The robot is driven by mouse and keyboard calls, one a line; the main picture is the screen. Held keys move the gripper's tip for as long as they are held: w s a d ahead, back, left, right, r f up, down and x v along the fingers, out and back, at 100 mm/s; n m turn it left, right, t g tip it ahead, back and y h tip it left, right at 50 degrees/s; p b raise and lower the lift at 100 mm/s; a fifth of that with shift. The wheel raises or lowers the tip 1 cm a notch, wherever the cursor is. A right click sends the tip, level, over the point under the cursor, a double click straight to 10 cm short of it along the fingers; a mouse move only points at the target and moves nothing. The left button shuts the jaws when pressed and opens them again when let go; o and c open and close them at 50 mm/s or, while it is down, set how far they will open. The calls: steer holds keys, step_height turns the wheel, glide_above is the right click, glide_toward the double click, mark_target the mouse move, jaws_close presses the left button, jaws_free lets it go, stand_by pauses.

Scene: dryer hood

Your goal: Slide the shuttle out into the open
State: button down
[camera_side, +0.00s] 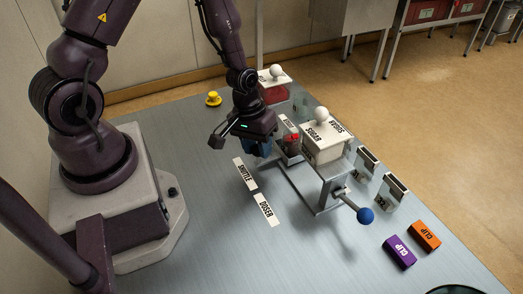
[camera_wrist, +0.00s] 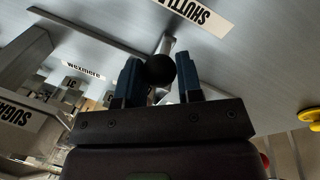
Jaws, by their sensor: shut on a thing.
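My gripper (camera_side: 261,147) points down beside the hood stand, and its blue fingers are partly hidden by its body in the side view. In the wrist view my gripper (camera_wrist: 160,78) is shut on a black ball knob (camera_wrist: 159,70), with a metal rod (camera_wrist: 167,44) behind it. The knob appears to be the shuttle's handle; the side view hides it. A SHUTTLE label (camera_side: 244,175) lies flat on the table, left of the stand.
A blue ball handle (camera_side: 365,215) sticks out from the stand's front right. Purple (camera_side: 399,252) and orange (camera_side: 425,236) clip blocks lie at the right. The table's front left is clear.

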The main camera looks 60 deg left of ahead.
steer(key=c, duration=0.8)
jaws_free()
steer(key=shift+r, duration=0.1)
steer(key=r, duration=0.4)
steer(key=s+a+r, duration=0.1)
steer(key=r, duration=0.3)
steer(key=a+r, duration=0.1)
steer(key=r, duration=0.3)
steer(key=shift+s+r, duration=0.15)
steer(key=shift+r, duration=0.15)
steer(key=s+d+r+m+t, duration=0.1)
steer(key=s+r+m, duration=0.1)
steer(key=r, duration=0.4)
steer(key=s+d+r+m+t+y, duration=0.1)
steer(key=s+d+r+m+t, duration=0.1)
steer(key=s+r, duration=0.2)
steer(key=s+d+r+m+t, duration=0.1)
steer(key=s+r+m, duration=0.1)
steer(key=r, duration=0.5)
steer(key=shift+s+d+r+m+y, duration=0.1)
steer(key=shift+s+r+m+y, duration=0.1)
steer(key=shift+s, duration=0.25)
steer(key=shift+s+d+r+m+y, duration=0.1)
steer(key=shift+s+r+m+y, duration=0.1)
steer(key=shift+s, duration=0.2)
